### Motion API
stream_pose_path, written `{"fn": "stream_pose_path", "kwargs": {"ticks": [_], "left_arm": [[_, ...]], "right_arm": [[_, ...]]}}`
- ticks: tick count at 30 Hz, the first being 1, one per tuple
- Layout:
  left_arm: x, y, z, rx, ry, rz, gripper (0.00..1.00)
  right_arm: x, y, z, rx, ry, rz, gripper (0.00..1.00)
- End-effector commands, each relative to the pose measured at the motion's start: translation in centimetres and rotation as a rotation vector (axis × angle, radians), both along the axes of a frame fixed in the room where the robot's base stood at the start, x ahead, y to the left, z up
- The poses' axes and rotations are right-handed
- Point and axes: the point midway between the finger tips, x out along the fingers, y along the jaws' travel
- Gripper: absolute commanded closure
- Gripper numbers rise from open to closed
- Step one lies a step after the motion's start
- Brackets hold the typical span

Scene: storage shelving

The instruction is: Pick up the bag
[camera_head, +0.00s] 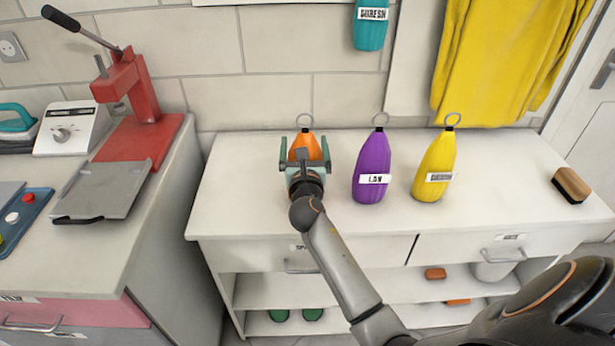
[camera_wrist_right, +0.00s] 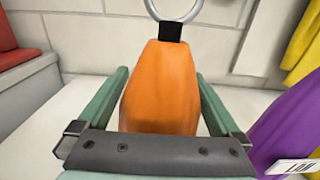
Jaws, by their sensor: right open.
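An orange bag (camera_head: 304,145) with a ring on top stands upright on the white cabinet top, left of a purple bag (camera_head: 372,168) and a yellow bag (camera_head: 435,167). My right gripper (camera_head: 305,152) is at the orange bag, with one finger on each side of it. In the right wrist view the orange bag (camera_wrist_right: 163,85) stands between the two open green fingers, and I cannot tell if they touch it. The gripper hides the bag's lower part. A teal bag (camera_head: 371,27) hangs on the wall. My left gripper is not in view.
A white cabinet (camera_head: 250,215) with drawers and lower shelves holds the bags. A brush (camera_head: 571,185) lies at its right end. A red press (camera_head: 135,95) stands on the left counter. A yellow cloth (camera_head: 500,60) hangs behind. The cabinet top between yellow bag and brush is clear.

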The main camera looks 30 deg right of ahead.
Motion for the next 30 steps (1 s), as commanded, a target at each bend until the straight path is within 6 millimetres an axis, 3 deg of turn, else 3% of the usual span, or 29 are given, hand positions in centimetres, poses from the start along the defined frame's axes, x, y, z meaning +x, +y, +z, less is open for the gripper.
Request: {"fn": "stream_pose_path", "kwargs": {"ticks": [9,30], "left_arm": [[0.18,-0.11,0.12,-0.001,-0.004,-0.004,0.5],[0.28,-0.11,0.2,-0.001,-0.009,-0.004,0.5]], "right_arm": [[-0.01,0.16,0.02,0.0,0.0,0.0,0.0],[-0.01,0.17,-0.13,0.002,0.003,0.001,0.79]]}}
